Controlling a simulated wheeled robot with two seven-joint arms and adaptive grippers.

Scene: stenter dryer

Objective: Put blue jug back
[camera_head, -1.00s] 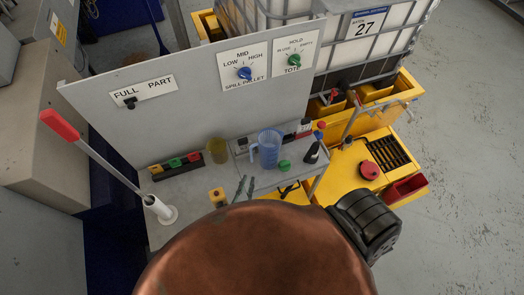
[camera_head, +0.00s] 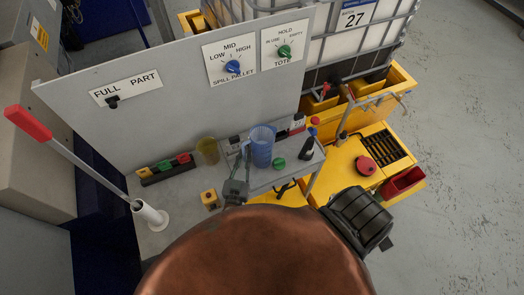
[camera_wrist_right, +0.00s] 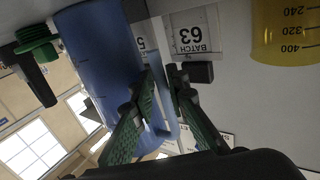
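The blue jug (camera_head: 261,147) stands upright on the grey shelf (camera_head: 280,176), with its handle toward the left. My right gripper (camera_head: 242,158) is at the handle side of the jug. In the right wrist view the jug (camera_wrist_right: 98,65) fills the upper left, and its handle shows between the two green-padded fingers (camera_wrist_right: 163,88). The fingers look apart around the handle; firm contact cannot be made out. My left gripper is not in view.
A yellow measuring jug (camera_head: 207,150) stands left of the blue jug. The upright panel (camera_head: 160,65) stands behind. A white holder with a red-handled lever (camera_head: 150,214) is at left.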

